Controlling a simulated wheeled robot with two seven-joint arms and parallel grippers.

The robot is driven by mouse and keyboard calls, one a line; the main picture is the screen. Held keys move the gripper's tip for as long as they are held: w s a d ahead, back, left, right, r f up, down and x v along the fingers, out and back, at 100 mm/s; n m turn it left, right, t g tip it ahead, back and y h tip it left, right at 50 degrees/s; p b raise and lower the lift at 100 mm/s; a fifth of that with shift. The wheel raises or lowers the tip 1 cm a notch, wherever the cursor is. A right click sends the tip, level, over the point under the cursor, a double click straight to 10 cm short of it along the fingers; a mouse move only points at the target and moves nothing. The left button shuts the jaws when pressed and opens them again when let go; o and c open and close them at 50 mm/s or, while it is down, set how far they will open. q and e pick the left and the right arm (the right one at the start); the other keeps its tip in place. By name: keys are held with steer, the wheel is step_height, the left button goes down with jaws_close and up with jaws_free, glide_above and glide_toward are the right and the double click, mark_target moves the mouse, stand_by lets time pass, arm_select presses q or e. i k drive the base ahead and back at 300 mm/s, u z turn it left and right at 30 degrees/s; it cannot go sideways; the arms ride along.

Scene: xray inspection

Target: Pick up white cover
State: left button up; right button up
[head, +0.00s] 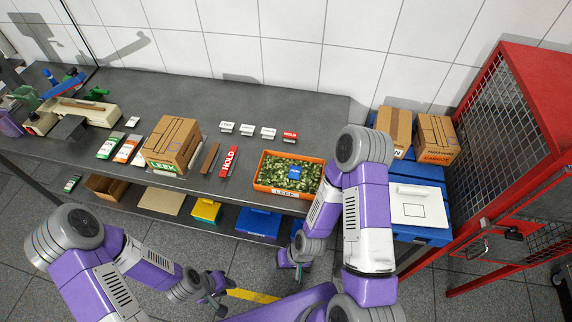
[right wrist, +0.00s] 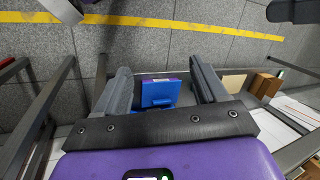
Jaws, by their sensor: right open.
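A flat white panel with a thin black square outline (head: 420,206), the only thing I see that looks like a white cover, lies on the blue container (head: 420,236) at the right, beyond my right arm. My right gripper (head: 297,263) hangs below the bench's front edge, left of the panel and well apart from it. In the right wrist view its fingers (right wrist: 160,68) are spread with nothing held; a blue object (right wrist: 158,93) shows beyond them. My left gripper (head: 216,294) hangs low in front of the bench, far from the panel. Its jaw opening is too small to judge.
The grey bench (head: 210,88) holds a LEEK carton (head: 172,145), a red HOLD block (head: 228,162) and an orange tray (head: 278,190) of green pieces. Two cartons stand behind the panel. A red mesh cage (head: 500,150) borders the right side. Grey floor is open in front.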

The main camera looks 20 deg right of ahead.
mark_target(411, 205)
steer(key=z, duration=1.65)
steer(key=k, duration=0.25)
steer(key=z, duration=0.4)
steer(key=i, duration=0.35)
